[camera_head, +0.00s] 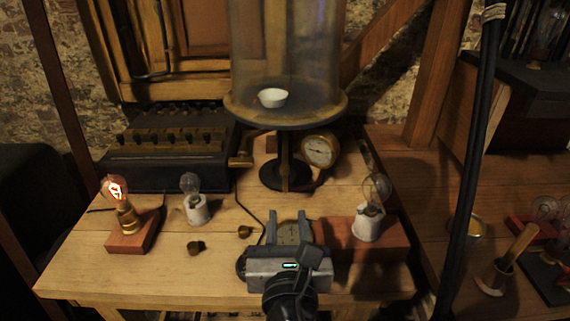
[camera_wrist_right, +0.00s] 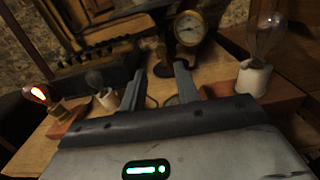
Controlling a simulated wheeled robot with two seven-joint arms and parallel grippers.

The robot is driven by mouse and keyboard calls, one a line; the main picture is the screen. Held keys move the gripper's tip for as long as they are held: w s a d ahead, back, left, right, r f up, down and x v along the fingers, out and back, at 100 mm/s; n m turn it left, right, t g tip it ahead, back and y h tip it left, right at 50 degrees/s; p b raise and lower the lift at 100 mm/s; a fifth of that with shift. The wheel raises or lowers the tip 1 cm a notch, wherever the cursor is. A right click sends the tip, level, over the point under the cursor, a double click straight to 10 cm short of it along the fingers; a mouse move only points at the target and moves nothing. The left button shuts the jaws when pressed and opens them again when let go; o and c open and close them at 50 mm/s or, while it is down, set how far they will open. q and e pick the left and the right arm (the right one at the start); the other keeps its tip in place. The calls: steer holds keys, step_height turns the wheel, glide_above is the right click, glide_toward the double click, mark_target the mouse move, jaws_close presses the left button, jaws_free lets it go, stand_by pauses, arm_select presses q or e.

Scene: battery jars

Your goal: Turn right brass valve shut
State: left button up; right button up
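My right gripper (camera_head: 287,222) is low over the front middle of the table, with its two fingers apart and pointing away. A flat, round brass piece (camera_head: 287,233) shows between the fingers; I cannot tell whether it is the right valve or whether they touch it. In the right wrist view the gripper (camera_wrist_right: 165,72) also shows its fingers apart. Two small dark brass pieces, one at left (camera_head: 196,247) and one nearer the gripper (camera_head: 245,231), lie on the table. A brass fitting (camera_head: 241,160) sits beside the dark box. My left gripper is out of view.
A glass bell jar (camera_head: 287,55) holding a white cup (camera_head: 272,97) stands on a pedestal behind, with a brass gauge (camera_head: 319,151) beside it. A lit bulb (camera_head: 115,188) is at left; unlit bulbs (camera_head: 190,184) (camera_head: 376,188) flank the gripper. The front-left table is mostly clear.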

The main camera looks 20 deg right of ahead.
mark_target(285, 174)
steer(key=x, duration=1.5)
steer(key=shift+w+r+p, duration=0.15)
steer(key=shift+w+p, duration=0.25)
jaws_close()
